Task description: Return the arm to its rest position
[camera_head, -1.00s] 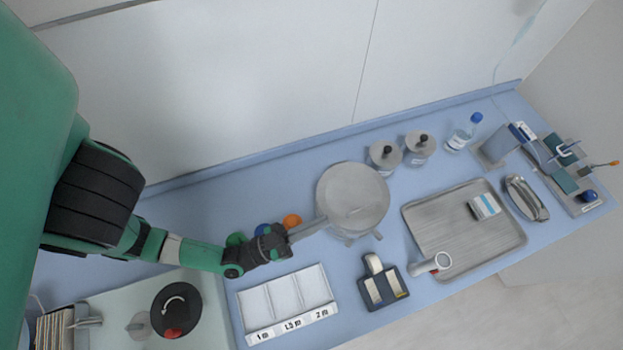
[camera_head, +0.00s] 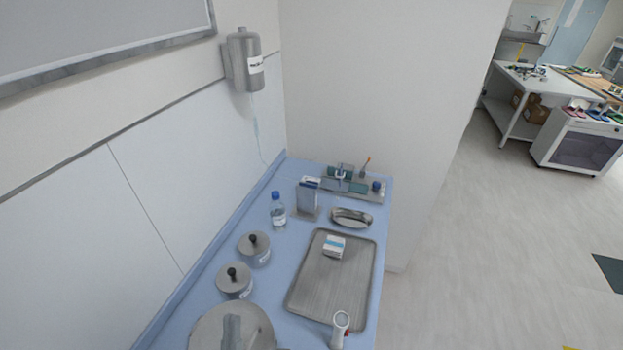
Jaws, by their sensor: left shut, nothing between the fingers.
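Only the grey fingertips of my left gripper (camera_head: 232,333) show, at the bottom edge of the head view. They are together and empty, over the round metal vessel (camera_head: 204,325), which the lower edge cuts off. I cannot tell whether they touch it. The rest of my left arm is out of view. My right gripper is not in view.
Two lidded metal jars (camera_head: 235,285) and a blue-capped bottle (camera_head: 278,213) line the wall side of the blue counter. A metal tray (camera_head: 312,295) holds a small box (camera_head: 334,247). A kidney dish (camera_head: 351,218) lies beyond it. Open floor (camera_head: 480,260) is at right.

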